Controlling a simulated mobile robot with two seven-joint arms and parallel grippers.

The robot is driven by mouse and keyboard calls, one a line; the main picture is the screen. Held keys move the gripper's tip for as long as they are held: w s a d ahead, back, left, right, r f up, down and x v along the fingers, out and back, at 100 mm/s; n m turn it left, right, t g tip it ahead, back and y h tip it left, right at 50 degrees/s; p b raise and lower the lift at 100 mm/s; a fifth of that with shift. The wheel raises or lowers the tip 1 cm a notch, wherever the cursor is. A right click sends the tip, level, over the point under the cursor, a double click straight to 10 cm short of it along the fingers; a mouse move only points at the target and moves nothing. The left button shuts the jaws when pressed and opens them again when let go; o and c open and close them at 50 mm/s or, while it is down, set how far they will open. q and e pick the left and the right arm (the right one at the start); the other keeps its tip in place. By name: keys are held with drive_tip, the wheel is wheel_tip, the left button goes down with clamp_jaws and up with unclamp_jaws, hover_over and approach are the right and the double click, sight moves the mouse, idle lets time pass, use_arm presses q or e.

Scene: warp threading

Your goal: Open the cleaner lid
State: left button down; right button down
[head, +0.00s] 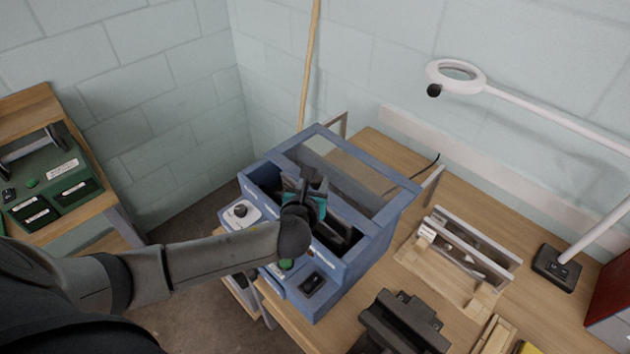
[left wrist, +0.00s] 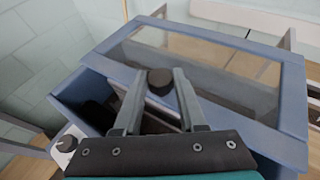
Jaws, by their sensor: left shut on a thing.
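The cleaner is a blue box (head: 345,277) on the wooden bench, with a dark interior showing at its front left. Its lid (head: 402,199), a blue frame around a clear pane, lies over the back part; a gap shows between the lid's front edge and the box. The lid fills much of the left wrist view (left wrist: 292,105). My left gripper (head: 308,180) is over the box at the lid's front edge. In the left wrist view its fingers are shut on a round black knob (left wrist: 160,80) by that edge. The gripper hides the knob's base. My right gripper is not in view.
A magnifier lamp (head: 457,74) stands at the right. A green unit (head: 50,180) sits on another bench at the left.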

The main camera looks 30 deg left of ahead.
sight(341, 173)
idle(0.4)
use_arm(q)
drive_tip(key=w+d, duration=0.1)
drive_tip(key=w, duration=0.1)
drive_tip(key=w+d, duration=0.1)
drive_tip(key=w, duration=0.2)
drive_tip(key=w+d, duration=0.1)
drive_tip(key=w, duration=0.2)
drive_tip(key=shift+w+b, duration=0.2)
drive_tip(key=shift+b, duration=0.15)
drive_tip(key=shift+c, duration=2.4)
unclamp_jaws()
drive_tip(key=p+v, duration=0.2)
drive_tip(key=v, duration=1.3)
drive_tip(key=shift+s, duration=0.15)
